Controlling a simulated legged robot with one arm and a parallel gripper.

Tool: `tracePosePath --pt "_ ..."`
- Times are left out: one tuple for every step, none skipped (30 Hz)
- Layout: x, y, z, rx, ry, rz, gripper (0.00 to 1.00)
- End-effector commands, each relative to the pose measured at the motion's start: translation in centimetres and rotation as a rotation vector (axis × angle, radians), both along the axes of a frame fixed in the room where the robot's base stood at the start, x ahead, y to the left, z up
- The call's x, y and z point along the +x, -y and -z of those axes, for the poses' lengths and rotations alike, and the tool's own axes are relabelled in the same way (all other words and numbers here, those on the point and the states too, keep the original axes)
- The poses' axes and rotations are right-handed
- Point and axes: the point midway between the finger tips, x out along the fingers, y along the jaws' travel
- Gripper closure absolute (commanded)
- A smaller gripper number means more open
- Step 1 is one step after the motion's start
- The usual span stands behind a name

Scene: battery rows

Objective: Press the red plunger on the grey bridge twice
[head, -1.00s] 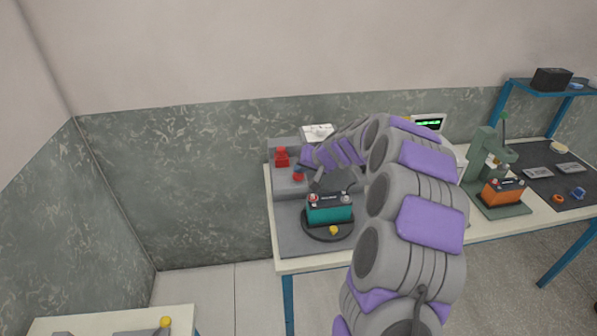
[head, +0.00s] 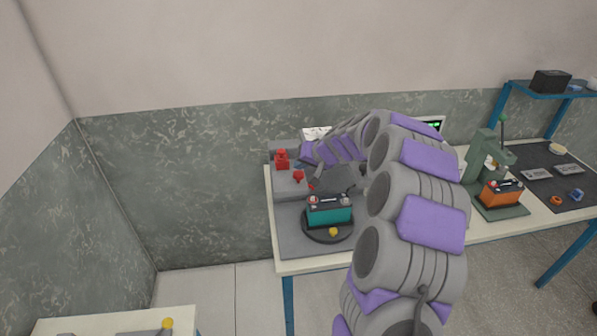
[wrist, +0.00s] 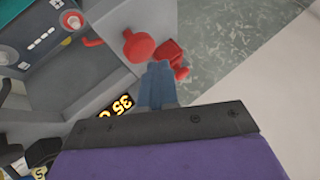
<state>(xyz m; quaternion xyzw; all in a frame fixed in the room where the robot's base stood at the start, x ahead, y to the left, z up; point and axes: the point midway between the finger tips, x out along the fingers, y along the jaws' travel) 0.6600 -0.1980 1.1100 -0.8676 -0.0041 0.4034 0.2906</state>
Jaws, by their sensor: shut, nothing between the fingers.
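The red plunger (head: 298,176) has a round, mushroom-like head and sits on the grey bridge (head: 288,188) at the left end of the table. In the wrist view the plunger (wrist: 138,46) stands out from the grey body. My gripper (wrist: 158,68) is shut and empty, its blue fingertips just beside the plunger head. Whether they touch it I cannot tell. In the head view my arm hides most of the gripper.
A red block-like part (head: 282,160) stands behind the plunger and also shows near my fingertips in the wrist view (wrist: 173,56). A small red lever (wrist: 92,42) is close by. A teal battery (head: 330,211) stands in front. A green press (head: 487,165) holds an orange battery (head: 502,194).

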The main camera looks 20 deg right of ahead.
Motion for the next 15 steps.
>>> tracePosePath --pt "0.00 0.01 -0.17 0.000 0.000 0.000 1.00" --pt "0.00 0.01 -0.17 0.000 0.000 0.000 1.00" --pt "0.00 0.01 -0.15 0.000 0.000 0.000 1.00" --pt "0.00 0.01 -0.13 0.000 0.000 0.000 1.00" --pt "0.00 0.01 -0.11 0.000 0.000 0.000 1.00" --pt "0.01 0.00 -0.12 0.000 0.000 0.000 1.00" --pt "0.01 0.00 -0.12 0.000 0.000 0.000 1.00" --pt "0.00 0.01 -0.13 0.000 0.000 0.000 1.00" --pt "0.00 0.00 -0.14 0.000 0.000 0.000 1.00" --pt "0.00 0.00 -0.18 0.000 0.000 0.000 1.00" --pt "0.00 0.00 -0.26 0.000 0.000 0.000 1.00" --pt "0.00 0.00 -0.40 0.000 0.001 0.001 1.00" --pt "0.00 0.01 -0.56 0.000 0.001 0.001 1.00" --pt "0.01 0.00 -0.76 0.000 0.001 0.000 1.00" --pt "0.01 0.00 -1.07 0.000 0.001 0.000 1.00"
